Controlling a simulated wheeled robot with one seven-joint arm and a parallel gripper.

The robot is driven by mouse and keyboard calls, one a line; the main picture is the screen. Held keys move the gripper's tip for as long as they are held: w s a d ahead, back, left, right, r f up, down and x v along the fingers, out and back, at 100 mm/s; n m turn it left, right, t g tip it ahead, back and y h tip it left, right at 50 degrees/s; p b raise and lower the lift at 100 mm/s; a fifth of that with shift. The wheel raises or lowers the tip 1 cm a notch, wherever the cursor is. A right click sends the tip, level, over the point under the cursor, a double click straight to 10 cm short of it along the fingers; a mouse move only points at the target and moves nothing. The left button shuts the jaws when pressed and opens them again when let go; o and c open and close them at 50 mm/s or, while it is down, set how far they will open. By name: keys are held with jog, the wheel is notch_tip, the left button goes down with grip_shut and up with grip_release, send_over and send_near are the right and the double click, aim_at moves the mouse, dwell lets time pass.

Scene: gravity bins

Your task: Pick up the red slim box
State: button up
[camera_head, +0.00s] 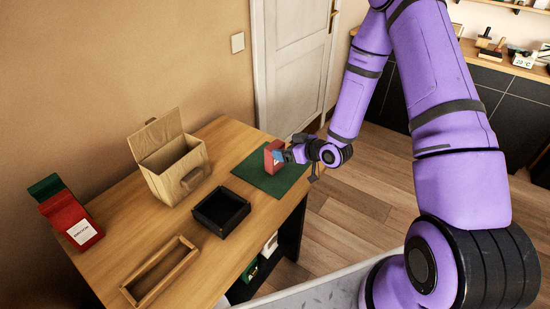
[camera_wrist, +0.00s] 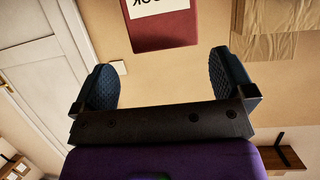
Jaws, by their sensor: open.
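A red slim box (camera_head: 272,156) stands upright on a dark green mat (camera_head: 254,178) at the far right of the wooden table. My gripper (camera_head: 287,156) is at its right side, with the near finger overlapping its edge in the head view. In the wrist view the box (camera_wrist: 165,32) shows a red face with a white label at the top of the picture. It lies ahead of and between the spread fingers of my gripper (camera_wrist: 166,78). The gripper is open, with clear gaps on both sides and nothing held. I cannot tell whether a finger touches the box.
Another red box (camera_head: 67,213) with a white label stands at the table's left, before a dark green one (camera_head: 45,187). A white door (camera_head: 297,75) is behind.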

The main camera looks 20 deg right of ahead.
aim_at(277, 146)
jog(key=shift+x, duration=2.95)
jog(key=shift+s+a+f, duration=0.15)
jog(key=shift+s+a, duration=0.05)
jog(key=c, duration=1.1)
jog(key=shift+o, duration=0.2)
notch_tip(277, 146, up, 10)
